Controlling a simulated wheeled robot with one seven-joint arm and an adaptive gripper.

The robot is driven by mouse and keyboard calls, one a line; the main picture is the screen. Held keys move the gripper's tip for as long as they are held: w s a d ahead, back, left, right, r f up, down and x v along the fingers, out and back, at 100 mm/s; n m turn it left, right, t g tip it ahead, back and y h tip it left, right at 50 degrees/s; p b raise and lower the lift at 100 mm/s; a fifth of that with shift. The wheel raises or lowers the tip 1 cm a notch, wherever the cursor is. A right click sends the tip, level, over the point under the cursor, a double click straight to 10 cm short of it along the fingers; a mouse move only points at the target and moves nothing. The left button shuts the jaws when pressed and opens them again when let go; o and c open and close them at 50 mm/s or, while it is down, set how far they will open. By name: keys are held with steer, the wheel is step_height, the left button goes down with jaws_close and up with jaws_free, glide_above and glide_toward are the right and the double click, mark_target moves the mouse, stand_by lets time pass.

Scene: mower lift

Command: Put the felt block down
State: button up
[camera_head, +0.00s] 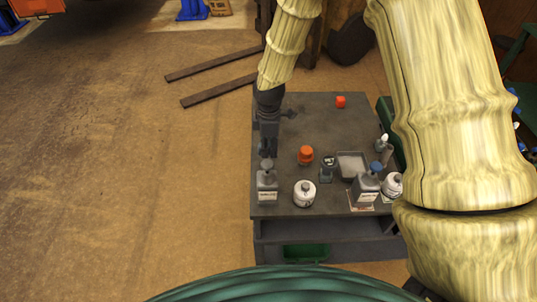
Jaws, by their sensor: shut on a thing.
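My gripper (268,150) points down over the left side of the dark grey bench top (310,106), close behind a grey bottle with a dark cap (267,186). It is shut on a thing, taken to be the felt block. The dark fingers blend with what is between them, so the block's outline and colour cannot be made out. I cannot tell whether it touches the bench. No other felt block is clearly seen on the bench.
The back middle is mostly clear.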

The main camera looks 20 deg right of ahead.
mark_target(269, 157)
steer(key=shift+f+p, duration=0.6)
steer(key=shift+f, duration=1.95)
steer(key=shift+s+f, duration=0.15)
steer(key=shift+f, duration=0.15)
steer(key=o, duration=0.9)
steer(key=shift+o, duration=1.3)
steer(key=shift+f, duration=0.1)
steer(key=shift+r, duration=0.5)
steer(key=shift+r+b, duration=1.55)
steer(key=shift+r, duration=4.4)
